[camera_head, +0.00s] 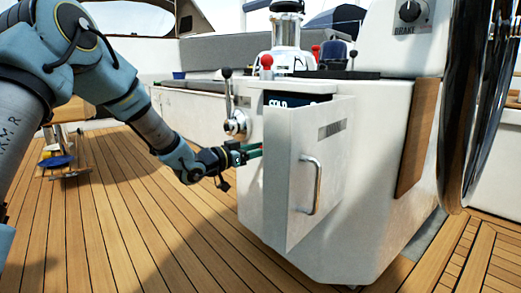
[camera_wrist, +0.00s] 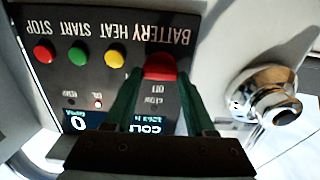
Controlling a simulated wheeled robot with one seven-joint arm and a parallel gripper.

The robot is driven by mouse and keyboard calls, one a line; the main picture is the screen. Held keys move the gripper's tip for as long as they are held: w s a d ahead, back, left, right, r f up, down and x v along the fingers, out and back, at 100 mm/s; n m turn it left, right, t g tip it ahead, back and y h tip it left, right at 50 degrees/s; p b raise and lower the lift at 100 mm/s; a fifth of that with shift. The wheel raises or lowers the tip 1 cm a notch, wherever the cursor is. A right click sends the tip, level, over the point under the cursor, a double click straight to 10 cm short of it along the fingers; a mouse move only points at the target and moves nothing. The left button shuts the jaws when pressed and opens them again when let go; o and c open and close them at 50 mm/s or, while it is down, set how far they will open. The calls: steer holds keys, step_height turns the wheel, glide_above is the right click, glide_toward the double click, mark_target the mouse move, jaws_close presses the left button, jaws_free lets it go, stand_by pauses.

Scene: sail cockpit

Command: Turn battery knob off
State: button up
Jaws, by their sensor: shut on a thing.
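The battery knob (camera_wrist: 160,66) is red and sits under the BATTERY label on a dark panel (camera_wrist: 75,80), which appears upside down in the wrist view. The two green fingers of my gripper (camera_wrist: 160,76) are shut on the knob, one on each side. Which way the knob points cannot be told. In the head view my gripper (camera_head: 258,150) reaches in behind the open white door (camera_head: 321,150) of the console. The door hides the knob there and most of the panel.
Red, green and yellow buttons (camera_wrist: 115,59) sit beside the knob. A chrome lever hub (camera_wrist: 275,100) is close by; its lever (camera_head: 227,90) stands on the console. The door has a metal handle (camera_head: 311,185). A large wheel (camera_head: 470,110) is at right. Wooden deck (camera_head: 130,230) is open at left.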

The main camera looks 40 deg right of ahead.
jaws_close()
steer(key=shift+p, duration=0.45)
steer(key=n+p, duration=1.7)
steer(key=p, duration=0.2)
steer(key=shift+w+f+n, duration=0.25)
steer(key=shift+f+n, duration=0.05)
steer(key=shift+n, duration=0.1)
steer(key=o, duration=1)
jaws_free()
steer(key=shift+c, duration=0.2)
